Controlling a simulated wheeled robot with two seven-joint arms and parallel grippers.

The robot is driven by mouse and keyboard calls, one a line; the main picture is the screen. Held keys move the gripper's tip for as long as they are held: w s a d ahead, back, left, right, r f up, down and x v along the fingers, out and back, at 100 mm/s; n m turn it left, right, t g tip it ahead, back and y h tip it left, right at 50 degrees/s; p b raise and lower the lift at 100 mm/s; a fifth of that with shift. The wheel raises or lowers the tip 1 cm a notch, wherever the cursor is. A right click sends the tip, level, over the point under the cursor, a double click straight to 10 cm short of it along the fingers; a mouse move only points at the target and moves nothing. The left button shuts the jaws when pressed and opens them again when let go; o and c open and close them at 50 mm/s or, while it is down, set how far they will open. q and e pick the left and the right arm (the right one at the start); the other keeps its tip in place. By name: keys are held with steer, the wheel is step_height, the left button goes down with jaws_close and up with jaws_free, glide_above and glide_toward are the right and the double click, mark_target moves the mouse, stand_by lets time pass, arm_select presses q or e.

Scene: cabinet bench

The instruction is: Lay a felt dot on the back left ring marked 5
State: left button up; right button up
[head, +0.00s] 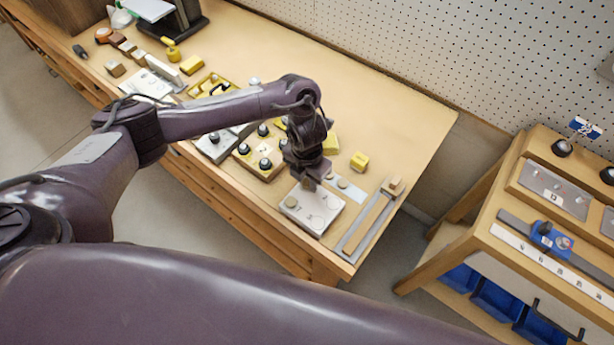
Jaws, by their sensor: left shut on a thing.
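The white plate with ring marks (322,222) lies near the front right of the bench. A brown felt dot (291,201) sits at its left side. The ring numbers are too small to read. My left gripper (308,183) points down over the plate's back left part. It is shut on a small brown piece, which looks like a felt dot and is mostly hidden by the fingers. I cannot tell whether the piece touches the plate. A pale strip with felt dots (342,183) lies just behind the plate. My right gripper is out of view.
A grey rail with a wooden block (395,186) lies right of the plate. Boxes with black knobs (262,162) are to the left. A wooden cart (520,210) stands right, across a gap. The bench's back right is clear.

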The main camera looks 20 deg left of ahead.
arm_select(q)
steer(key=shift+f+b, duration=0.3)
steer(key=shift+b, duration=0.05)
stand_by(0.5)
steer(key=o, duration=1.1)
steer(key=shift+r, duration=0.1)
steer(key=shift+r+p, duration=2.65)
steer(key=shift+r, duration=0.85)
steer(key=shift+f, duration=0.1)
